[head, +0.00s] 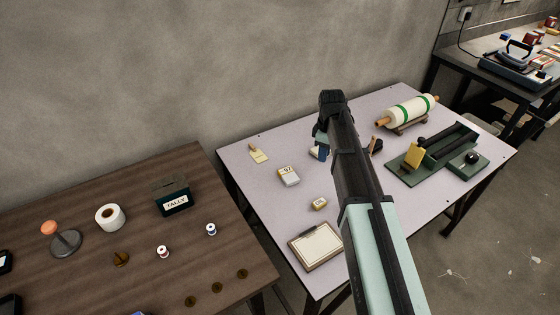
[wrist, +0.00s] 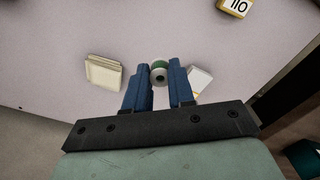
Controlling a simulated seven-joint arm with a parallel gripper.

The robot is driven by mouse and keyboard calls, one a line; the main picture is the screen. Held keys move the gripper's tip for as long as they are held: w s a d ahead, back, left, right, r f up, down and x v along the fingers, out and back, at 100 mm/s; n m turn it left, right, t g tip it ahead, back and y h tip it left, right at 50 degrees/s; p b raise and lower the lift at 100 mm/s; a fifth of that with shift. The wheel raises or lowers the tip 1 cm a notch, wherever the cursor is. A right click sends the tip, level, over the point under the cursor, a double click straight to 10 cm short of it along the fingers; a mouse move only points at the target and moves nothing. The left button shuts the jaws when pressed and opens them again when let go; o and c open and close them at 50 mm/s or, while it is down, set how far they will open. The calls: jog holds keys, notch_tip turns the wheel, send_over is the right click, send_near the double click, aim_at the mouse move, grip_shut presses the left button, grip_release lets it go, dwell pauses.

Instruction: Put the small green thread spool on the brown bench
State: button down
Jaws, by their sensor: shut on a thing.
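The small green thread spool (wrist: 159,72) with a pale end and a dark hole is between the blue fingers of my gripper (wrist: 161,80) in the wrist view. The fingers are shut on it. In the head view my gripper (head: 319,152) is over the pale table, left of its middle; the spool cannot be made out there, hidden by the arm. The brown bench (head: 85,205) stands at the left in the head view, apart from my gripper.

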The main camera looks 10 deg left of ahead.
jog(key=shift+s+a+r, duration=0.2)
jog(key=shift+a, duration=0.1)
jog(key=s+a+r, duration=0.3)
jog(key=s+a, duration=0.5)
jog(key=a, duration=0.4)
notch_tip(320, 180, up, 5)
send_over(189, 243)
jog(key=shift+r+n, duration=0.1)
jog(key=shift+n, duration=0.2)
jog(key=shift+f, duration=5)
jog(key=shift+f, duration=0.1)
